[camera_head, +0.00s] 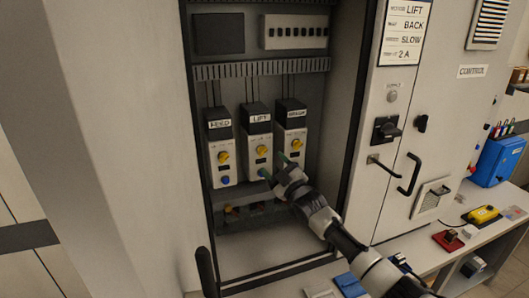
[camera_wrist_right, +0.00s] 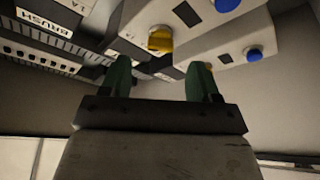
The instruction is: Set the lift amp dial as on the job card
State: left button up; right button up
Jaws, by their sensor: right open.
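The job card (camera_head: 402,32) on the cabinet front reads LIFT, BACK, SLOW, 2 A. The LIFT module (camera_head: 258,140) is the middle of three white modules in the open cabinet. Its yellow dial (camera_head: 262,150) shows, but its setting is too small to read. My right gripper (camera_head: 274,166) is open, its green fingertips in front of the lower LIFT and right modules. In the right wrist view a yellow dial (camera_wrist_right: 160,39) shows beyond and between the open fingers (camera_wrist_right: 160,80), apart from them; I cannot tell which module it belongs to. My left gripper is not in view.
A black rotary switch (camera_head: 386,129) and door handle (camera_head: 410,175) stick out on the right. A bench (camera_head: 430,255) with small items lies below.

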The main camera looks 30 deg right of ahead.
aim_at(264, 153)
jog(key=shift+p+x, duration=0.45)
jog(key=shift+x, duration=2)
jog(key=shift+c, duration=0.3)
jog(key=c, duration=0.9)
